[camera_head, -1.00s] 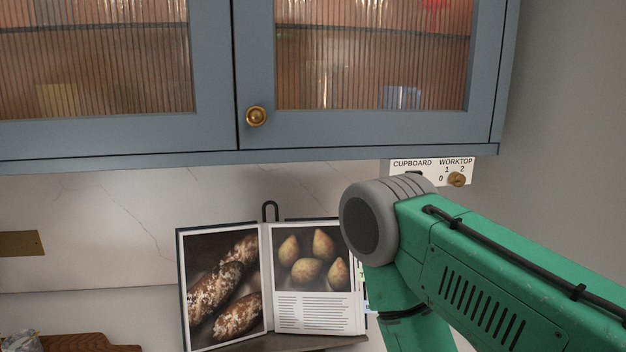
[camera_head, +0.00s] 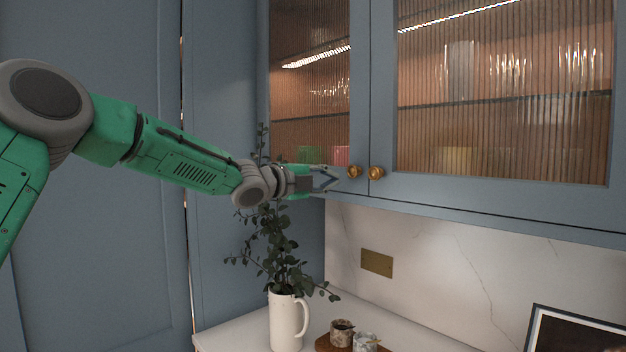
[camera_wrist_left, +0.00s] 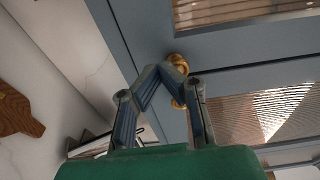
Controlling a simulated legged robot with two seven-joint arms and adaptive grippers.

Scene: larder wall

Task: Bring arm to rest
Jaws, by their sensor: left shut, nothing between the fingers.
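My left arm reaches in from the left in the head view. Its gripper (camera_head: 332,179) is shut and empty, just left of the left brass knob (camera_head: 353,172) on the blue wall cupboard (camera_head: 460,210). A second brass knob (camera_head: 376,173) sits beside it on the other door. In the left wrist view, my left gripper (camera_wrist_left: 168,74) shows in front of the knobs (camera_wrist_left: 178,63). I cannot tell whether the fingers touch a knob. Both glazed doors look closed. My right gripper is not in view.
A white jug (camera_head: 287,322) with leafy stems stands below my left forearm, the leaves close to it. Small cups (camera_head: 342,333) sit on a wooden board on the worktop (camera_head: 225,339). A tall blue panel (camera_head: 95,220) stands at left.

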